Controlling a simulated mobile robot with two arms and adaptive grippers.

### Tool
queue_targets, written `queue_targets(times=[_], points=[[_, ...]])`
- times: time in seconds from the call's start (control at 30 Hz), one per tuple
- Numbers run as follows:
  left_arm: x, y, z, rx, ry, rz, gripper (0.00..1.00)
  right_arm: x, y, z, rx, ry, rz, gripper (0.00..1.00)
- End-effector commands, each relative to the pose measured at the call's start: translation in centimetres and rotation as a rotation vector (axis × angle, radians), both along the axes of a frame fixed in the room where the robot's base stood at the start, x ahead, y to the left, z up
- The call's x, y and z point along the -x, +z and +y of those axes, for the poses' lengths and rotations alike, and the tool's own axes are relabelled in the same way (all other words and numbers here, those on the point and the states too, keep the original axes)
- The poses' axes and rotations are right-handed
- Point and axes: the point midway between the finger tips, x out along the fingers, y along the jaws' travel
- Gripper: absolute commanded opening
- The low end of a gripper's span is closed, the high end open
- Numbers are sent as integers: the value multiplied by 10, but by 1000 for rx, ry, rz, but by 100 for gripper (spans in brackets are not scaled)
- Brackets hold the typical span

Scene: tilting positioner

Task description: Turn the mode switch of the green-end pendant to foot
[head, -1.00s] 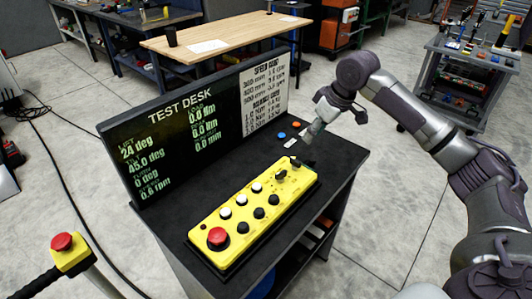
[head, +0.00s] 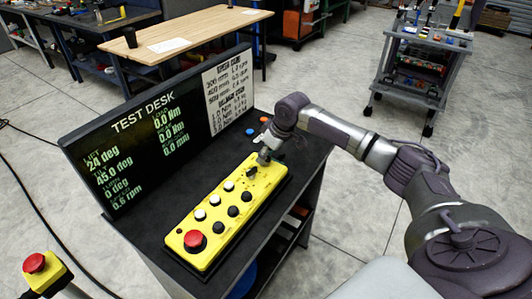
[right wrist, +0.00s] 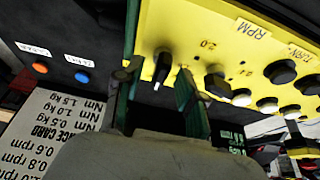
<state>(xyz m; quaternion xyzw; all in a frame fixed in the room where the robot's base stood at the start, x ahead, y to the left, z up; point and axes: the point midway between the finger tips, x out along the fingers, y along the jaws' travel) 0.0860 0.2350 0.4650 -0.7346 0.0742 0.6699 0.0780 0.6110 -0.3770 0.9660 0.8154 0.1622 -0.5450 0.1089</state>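A yellow pendant (head: 227,215) lies on the dark desk top. It has a red mushroom button (head: 195,240), white and black buttons and black knobs at its far end. No green end and no foot mark can be made out. My right gripper (head: 264,158) is over the far end and hides part of it. In the right wrist view, its two fingers (right wrist: 158,78) are apart, with a black knob (right wrist: 162,66) with a white pointer line seen between them. Contact cannot be told. A second knob (right wrist: 217,84) is just right of the fingers. My left gripper is out of view.
The test desk's screen panel (head: 140,145) stands behind the pendant. Orange (head: 264,119) and blue (head: 250,131) buttons sit beyond its far end. A red-button yellow post (head: 45,275) stands at lower left. A tool cart (head: 425,65) stands back right.

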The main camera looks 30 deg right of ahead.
Motion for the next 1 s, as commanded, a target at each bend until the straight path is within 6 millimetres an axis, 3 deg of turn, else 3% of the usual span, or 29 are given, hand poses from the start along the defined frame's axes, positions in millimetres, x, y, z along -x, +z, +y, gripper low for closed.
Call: queue_targets(times=[0.17,0.4,0.77,1.0], points=[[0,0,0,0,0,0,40,0,0,0,0,0,0,38],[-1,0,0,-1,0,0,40,0,0,0,0,-1,0,0],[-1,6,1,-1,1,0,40,0,2,0,-1,-21,1,0],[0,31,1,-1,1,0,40,1,6,2,-2,-132,2,0]])
